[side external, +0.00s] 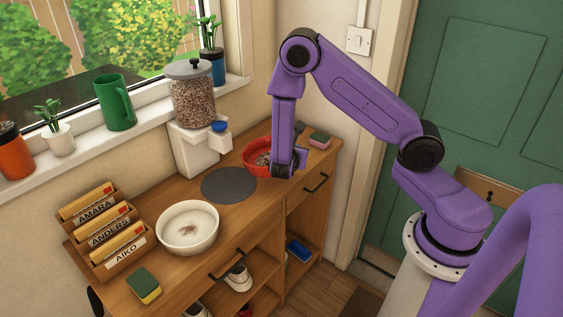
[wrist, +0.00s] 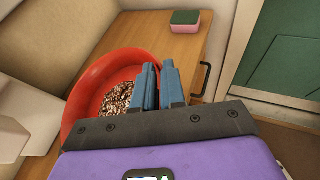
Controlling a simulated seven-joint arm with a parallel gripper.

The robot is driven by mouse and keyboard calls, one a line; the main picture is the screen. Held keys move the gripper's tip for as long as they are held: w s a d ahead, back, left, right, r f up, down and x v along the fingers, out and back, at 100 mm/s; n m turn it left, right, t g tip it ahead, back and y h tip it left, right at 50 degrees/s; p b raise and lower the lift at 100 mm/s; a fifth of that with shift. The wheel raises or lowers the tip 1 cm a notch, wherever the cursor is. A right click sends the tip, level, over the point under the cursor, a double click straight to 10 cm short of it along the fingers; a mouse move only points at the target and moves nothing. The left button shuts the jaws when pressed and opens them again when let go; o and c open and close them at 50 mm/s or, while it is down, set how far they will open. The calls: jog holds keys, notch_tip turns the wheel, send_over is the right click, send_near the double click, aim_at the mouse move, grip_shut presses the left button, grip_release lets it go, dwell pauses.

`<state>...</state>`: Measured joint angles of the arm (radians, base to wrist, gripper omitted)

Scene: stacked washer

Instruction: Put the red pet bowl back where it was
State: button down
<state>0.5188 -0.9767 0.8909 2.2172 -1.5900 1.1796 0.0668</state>
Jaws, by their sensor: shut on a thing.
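The red pet bowl (side external: 254,160) is on the right part of the wooden cabinet top, beside the food dispenser. It holds brown kibble, which also shows inside the bowl (wrist: 100,75) in the wrist view. My gripper (side external: 284,172) is at the bowl's right side. In the wrist view its blue fingers (wrist: 160,85) are shut on the bowl's near right rim. The bowl looks about level; I cannot tell whether it touches the surface. A dark round mat (side external: 228,185) lies bare on the cabinet top, just left of the bowl.
The kibble dispenser (side external: 194,110) stands behind the mat. A white bowl (side external: 187,228), a letter rack (side external: 104,232) and a green-yellow sponge (side external: 144,286) are to the left. A pink-green sponge (side external: 319,140) lies at the right back corner.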

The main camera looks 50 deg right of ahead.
jog(key=s+a+r+n+t+y, duration=0.1)
jog(key=s+a+r+n+t, duration=0.15)
jog(key=r, duration=0.25)
jog(key=s+d+f+m+g+h, duration=0.1)
jog(key=s+d+m+g+h, duration=0.3)
jog(key=s+m+g, duration=0.45)
jog(key=shift+m+y, duration=0.4)
jog(key=shift+y, duration=0.3)
jog(key=w+d+f, duration=0.2)
jog(key=w+f, duration=0.1)
jog(key=w, duration=0.1)
jog(key=w+d+f, duration=0.1)
jog(key=w+f, duration=0.2)
jog(key=w, duration=0.1)
jog(key=w+d+f, duration=0.2)
jog(key=w+f, duration=0.1)
jog(key=w, duration=0.1)
jog(key=shift+w+d, duration=0.3)
jog(key=shift+w+d+f, duration=0.1)
jog(key=shift+w+f, duration=0.35)
jog(key=shift+f, duration=1.55)
